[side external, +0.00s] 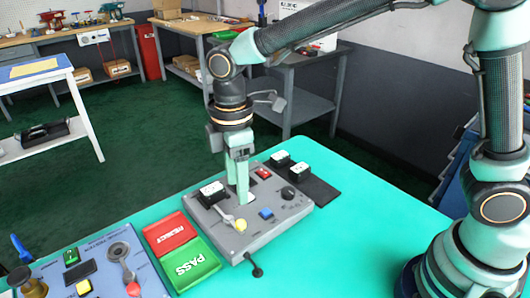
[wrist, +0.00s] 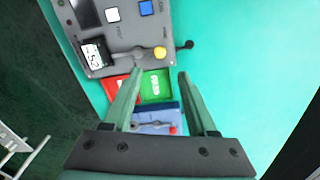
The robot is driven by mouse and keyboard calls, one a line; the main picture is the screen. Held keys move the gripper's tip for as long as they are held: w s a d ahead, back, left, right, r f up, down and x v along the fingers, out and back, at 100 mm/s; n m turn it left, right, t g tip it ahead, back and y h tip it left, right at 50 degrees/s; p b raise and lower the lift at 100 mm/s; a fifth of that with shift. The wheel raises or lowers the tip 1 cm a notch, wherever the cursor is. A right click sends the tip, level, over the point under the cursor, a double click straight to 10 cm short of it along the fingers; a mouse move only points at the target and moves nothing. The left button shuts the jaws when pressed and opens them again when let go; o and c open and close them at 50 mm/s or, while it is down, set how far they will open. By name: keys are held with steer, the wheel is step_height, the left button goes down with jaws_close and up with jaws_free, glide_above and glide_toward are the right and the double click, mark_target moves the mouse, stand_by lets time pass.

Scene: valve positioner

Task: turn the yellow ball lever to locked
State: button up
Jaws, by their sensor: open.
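The yellow ball lever (side external: 240,225) is on the top of a grey control box (side external: 265,228), near its front edge. Its light arm runs from a pivot to the left and behind the ball. In the wrist view the yellow ball (wrist: 160,53) lies above the gap between my fingertips, with its arm pointing to the picture's right. My gripper (side external: 241,195) points down over the box, behind the ball in the side view. The lever's position markings are too small to read.
The box also carries a gauge (side external: 212,193), a blue button (side external: 266,213), a red button (side external: 262,173) and a black knob (side external: 288,193). A black-knobbed rod (side external: 257,270) sticks out in front. Red (side external: 168,233) and green (side external: 190,265) trays and a blue-grey panel (side external: 148,279) stand left.

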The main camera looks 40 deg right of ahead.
mark_target(241, 222)
step_height(241, 222, down, 10)
steer(key=shift+f, duration=0.1)
stand_by(0.4)
jaws_close()
